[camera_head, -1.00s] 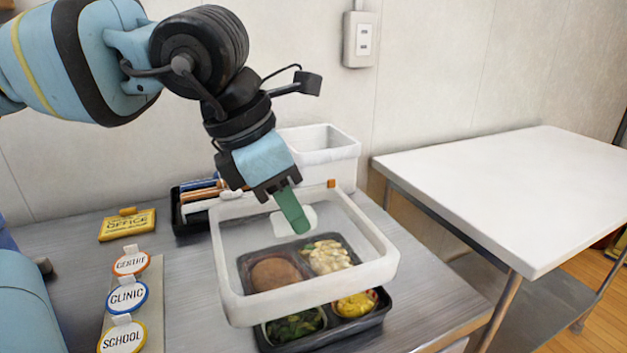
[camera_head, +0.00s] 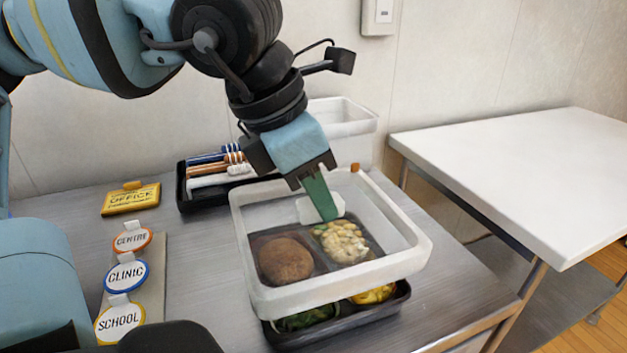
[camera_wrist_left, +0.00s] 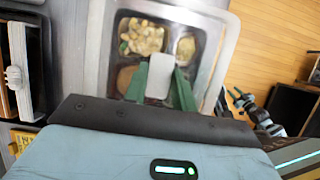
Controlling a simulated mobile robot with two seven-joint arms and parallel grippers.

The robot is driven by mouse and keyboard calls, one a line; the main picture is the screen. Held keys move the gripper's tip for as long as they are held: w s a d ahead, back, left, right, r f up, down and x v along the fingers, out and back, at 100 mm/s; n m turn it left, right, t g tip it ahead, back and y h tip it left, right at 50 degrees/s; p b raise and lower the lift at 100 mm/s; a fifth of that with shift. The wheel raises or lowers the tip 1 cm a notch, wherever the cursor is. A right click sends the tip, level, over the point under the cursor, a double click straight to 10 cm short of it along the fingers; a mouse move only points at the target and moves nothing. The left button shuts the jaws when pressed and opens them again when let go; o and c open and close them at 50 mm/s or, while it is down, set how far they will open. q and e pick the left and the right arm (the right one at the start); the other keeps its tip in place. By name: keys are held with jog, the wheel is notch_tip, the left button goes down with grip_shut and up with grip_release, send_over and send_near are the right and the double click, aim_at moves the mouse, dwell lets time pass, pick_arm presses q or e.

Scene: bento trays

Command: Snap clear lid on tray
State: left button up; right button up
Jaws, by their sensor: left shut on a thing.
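The clear lid (camera_head: 418,262) has a frosted white rim and a small raised tab in its middle. My left gripper (camera_head: 327,207) has green fingers shut on that tab. The lid hangs tilted over the black bento tray (camera_head: 398,303), and its back part lies over the tray's back compartments. Through the lid I see a brown patty, pale pasta-like food and, below its front rim, dark greens and yellow food. In the left wrist view the green fingers grip the white tab (camera_wrist_left: 160,77) above the tray. Whether the rims touch is unclear. My right gripper is not in view.
A black box (camera_head: 183,195) of rolled items stands behind on the left, with a clear white bin (camera_head: 350,125) behind the lid. Round tags reading CENTRE, CLINIC and SCHOOL (camera_head: 119,321) lie at left, near a yellow OFFICE tag (camera_head: 131,200). A white table (camera_head: 500,170) stands at right.

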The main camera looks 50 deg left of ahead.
pick_arm(q)
jog(key=shift+f+b, duration=0.5)
jog(key=shift+f, duration=0.45)
jog(key=shift+w+a+f, duration=0.1)
jog(key=shift+a+f, duration=0.1)
jog(key=shift+f, duration=0.15)
jog(key=shift+f+b, duration=0.3)
jog(key=shift+b, duration=0.2)
jog(key=shift+d+f+b, duration=0.25)
jog(key=shift+d+b, duration=0.05)
jog(key=shift+b, duration=0.05)
jog(key=shift+a+f, duration=0.1)
jog(key=shift+f, duration=0.05)
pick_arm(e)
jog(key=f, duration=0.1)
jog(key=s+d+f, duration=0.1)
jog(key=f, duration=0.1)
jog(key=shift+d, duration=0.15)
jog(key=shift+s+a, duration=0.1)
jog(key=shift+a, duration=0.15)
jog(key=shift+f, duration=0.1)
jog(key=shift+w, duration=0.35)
